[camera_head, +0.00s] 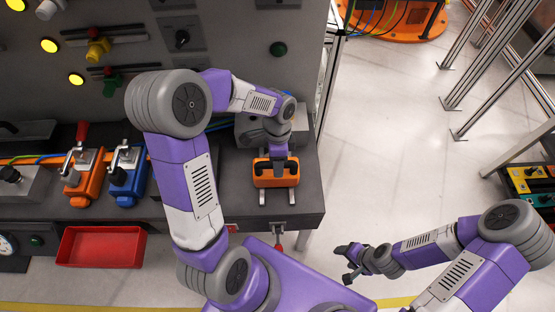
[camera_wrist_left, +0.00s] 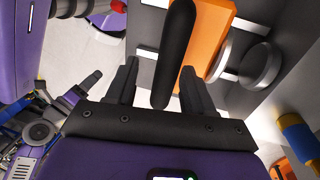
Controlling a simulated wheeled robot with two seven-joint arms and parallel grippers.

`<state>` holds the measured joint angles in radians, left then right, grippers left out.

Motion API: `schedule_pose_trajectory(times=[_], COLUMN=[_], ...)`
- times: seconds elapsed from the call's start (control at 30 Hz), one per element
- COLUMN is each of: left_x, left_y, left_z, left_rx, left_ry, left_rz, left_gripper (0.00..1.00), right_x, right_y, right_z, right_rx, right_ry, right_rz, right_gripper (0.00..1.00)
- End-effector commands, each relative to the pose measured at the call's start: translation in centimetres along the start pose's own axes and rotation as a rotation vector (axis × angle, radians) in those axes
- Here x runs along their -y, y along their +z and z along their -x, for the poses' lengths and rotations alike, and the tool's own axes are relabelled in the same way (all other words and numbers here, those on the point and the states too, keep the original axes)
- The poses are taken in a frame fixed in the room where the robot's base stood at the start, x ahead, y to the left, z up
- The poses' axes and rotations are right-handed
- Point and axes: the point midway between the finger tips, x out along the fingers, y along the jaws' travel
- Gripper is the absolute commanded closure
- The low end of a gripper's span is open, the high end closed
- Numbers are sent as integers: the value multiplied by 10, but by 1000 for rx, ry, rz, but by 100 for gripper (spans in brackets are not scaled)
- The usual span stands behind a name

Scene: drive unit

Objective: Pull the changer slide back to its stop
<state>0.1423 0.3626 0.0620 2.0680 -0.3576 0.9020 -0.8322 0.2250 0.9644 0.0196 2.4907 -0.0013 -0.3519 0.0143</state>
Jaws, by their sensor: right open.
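The changer slide is an orange block (camera_head: 277,178) on two pale metal rails (camera_head: 263,197) at the right end of the dark bench. Its black handle (camera_wrist_left: 174,50) runs between the fingers of my left gripper in the left wrist view, with the orange slide body (camera_wrist_left: 211,35) behind it. My left gripper (camera_head: 277,163) is over the slide in the head view, and its fingers (camera_wrist_left: 158,85) are apart. A gap shows between the left finger and the handle; contact on the right side is unclear. My right gripper (camera_head: 346,263) is open and empty over the floor.
Orange (camera_head: 85,178) and blue (camera_head: 128,176) clamp units stand on the bench to the left. A red tray (camera_head: 101,247) is at the lower left. A grey panel with lamps and knobs rises behind. The floor right of the bench is mostly clear.

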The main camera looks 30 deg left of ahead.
Motion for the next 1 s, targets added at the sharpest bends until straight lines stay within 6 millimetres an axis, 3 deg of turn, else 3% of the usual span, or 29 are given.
schedule_pose_trajectory(times=[0.27,0.53,0.7,1.0], left_x=[2,1,1,0], left_y=[0,0,0,0], left_z=[9,54,72,76], left_rx=[-2,-3,-1,0], left_ry=[-6,-5,-3,-1], left_rz=[2,1,0,0], left_gripper=[48,48,48,48], right_x=[1,4,5,5], right_y=[0,0,1,1], right_z=[2,11,13,13], right_rx=[0,0,0,0], right_ry=[0,0,0,0], right_rz=[0,0,0,0], right_gripper=[40,40,40,40])
